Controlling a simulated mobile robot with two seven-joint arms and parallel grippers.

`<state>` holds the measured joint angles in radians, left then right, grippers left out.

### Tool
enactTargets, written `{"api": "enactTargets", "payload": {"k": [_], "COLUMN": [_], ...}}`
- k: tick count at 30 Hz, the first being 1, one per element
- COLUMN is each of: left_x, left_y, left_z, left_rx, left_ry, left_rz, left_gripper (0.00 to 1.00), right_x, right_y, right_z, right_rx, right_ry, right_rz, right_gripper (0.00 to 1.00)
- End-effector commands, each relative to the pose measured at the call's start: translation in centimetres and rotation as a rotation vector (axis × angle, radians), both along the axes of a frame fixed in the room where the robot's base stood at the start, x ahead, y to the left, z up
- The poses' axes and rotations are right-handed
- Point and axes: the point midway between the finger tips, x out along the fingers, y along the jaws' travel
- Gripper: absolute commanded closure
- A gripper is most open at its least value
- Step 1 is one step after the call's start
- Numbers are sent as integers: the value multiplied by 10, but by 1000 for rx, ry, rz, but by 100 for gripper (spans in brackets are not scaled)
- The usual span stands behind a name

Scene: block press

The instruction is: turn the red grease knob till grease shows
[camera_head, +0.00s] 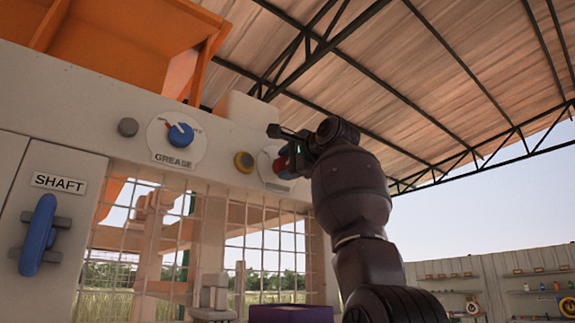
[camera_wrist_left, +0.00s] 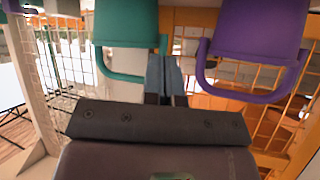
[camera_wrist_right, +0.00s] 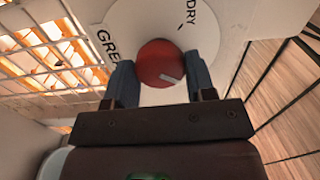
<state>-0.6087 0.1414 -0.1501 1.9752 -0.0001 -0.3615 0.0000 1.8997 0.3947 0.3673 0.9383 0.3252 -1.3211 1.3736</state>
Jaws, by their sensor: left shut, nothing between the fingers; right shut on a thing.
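The red grease knob (camera_wrist_right: 162,60) sits on a round white dial (camera_wrist_right: 228,22) lettered "GREA…" and "DRY" in the right wrist view. A short pale mark shows on its face, toward the lower right. My right gripper (camera_wrist_right: 160,72) has one finger on each side of the knob and is shut on it. In the head view the right gripper (camera_head: 287,160) largely covers this dial, and only some red of the knob shows. I see no grease on the dial. My left gripper (camera_wrist_left: 167,75) is shut and empty, between a teal block and a purple block.
A second dial labelled GREASE with a blue knob (camera_head: 180,135) is on the white panel. A yellow button (camera_head: 244,162), a grey button (camera_head: 128,127) and a blue SHAFT handle (camera_head: 38,235) are also there. Teal (camera_wrist_left: 128,25) and purple (camera_wrist_left: 262,35) handled blocks flank my left gripper.

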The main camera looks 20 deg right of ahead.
Motion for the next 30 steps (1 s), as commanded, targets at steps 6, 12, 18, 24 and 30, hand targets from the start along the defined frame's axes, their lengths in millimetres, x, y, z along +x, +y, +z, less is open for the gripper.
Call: {"api": "enactTargets", "payload": {"k": [6,12,18,24,30], "left_x": [0,0,1,1,1], "left_y": [0,0,0,0,0], "left_z": [0,0,0,0,0], "left_rx": [0,1,1,1,1], "left_ry": [-1,-1,-1,-2,-2], "left_rz": [0,-1,-1,-1,-1], "left_gripper": [100,100,100,100,100], "right_x": [0,0,0,0,0], "right_y": [0,0,0,0,0], "right_z": [0,0,0,0,0], "right_rx": [81,113,119,118,117], "right_ry": [31,42,44,44,44], "right_rz": [0,0,0,0,0], "right_gripper": [74,74,74,74,24]}}
